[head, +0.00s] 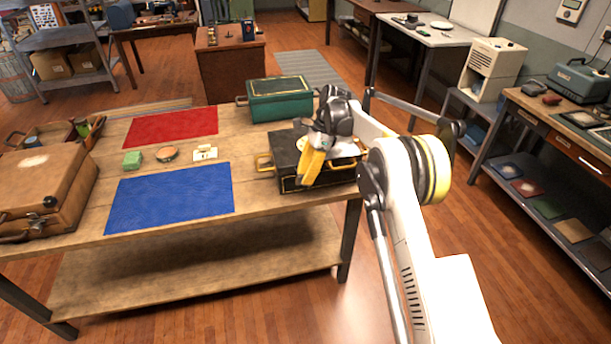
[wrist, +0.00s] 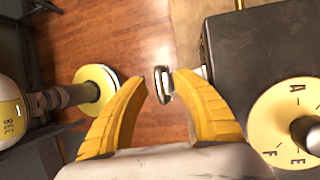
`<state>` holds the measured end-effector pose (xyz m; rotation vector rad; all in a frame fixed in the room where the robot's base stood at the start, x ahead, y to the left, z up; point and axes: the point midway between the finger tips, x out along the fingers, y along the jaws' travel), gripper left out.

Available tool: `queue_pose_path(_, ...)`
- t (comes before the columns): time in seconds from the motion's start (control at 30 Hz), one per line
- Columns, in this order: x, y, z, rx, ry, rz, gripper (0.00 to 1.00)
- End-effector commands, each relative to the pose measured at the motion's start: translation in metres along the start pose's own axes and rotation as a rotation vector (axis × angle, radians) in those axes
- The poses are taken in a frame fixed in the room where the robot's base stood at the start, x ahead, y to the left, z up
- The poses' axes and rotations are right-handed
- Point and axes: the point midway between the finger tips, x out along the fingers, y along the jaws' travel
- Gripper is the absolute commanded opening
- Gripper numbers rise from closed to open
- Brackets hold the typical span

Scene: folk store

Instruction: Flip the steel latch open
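A black box (head: 343,172) with gold trim stands at the right end of the wooden workbench. In the wrist view, its dark top (wrist: 262,52) shows at the right, with a cream lettered dial (wrist: 272,112). A small steel latch piece (wrist: 164,86) sticks out from the box's side. My gripper (head: 308,172) is at the box's front in the head view, where it hides the latch. In the wrist view, my gripper (wrist: 158,80) is open, with the latch piece between its yellow fingertips, closer to the right one. I cannot tell whether it touches.
A green box (head: 280,100) stands just behind the black box. A brown case (head: 45,190) stands at the far left.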

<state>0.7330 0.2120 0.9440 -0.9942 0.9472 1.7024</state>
Motion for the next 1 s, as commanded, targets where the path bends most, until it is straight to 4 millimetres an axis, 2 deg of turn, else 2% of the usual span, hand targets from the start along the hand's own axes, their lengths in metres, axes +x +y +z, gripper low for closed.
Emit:
queue_pose_path(0.27,-0.001,0.0,-0.001,0.001,0.001,-0.001,0.31)
queue_pose_path(0.37,-0.008,0.0,-0.001,0.001,0.001,-0.001,0.31)
queue_pose_path(0.47,-0.024,0.0,-0.001,0.002,0.0,-0.001,0.31)
queue_pose_path(0.77,-0.093,0.0,-0.001,0.002,0.0,-0.001,0.31)
queue_pose_path(1.0,-0.117,0.0,0.0,0.0,0.0,-0.001,0.31)
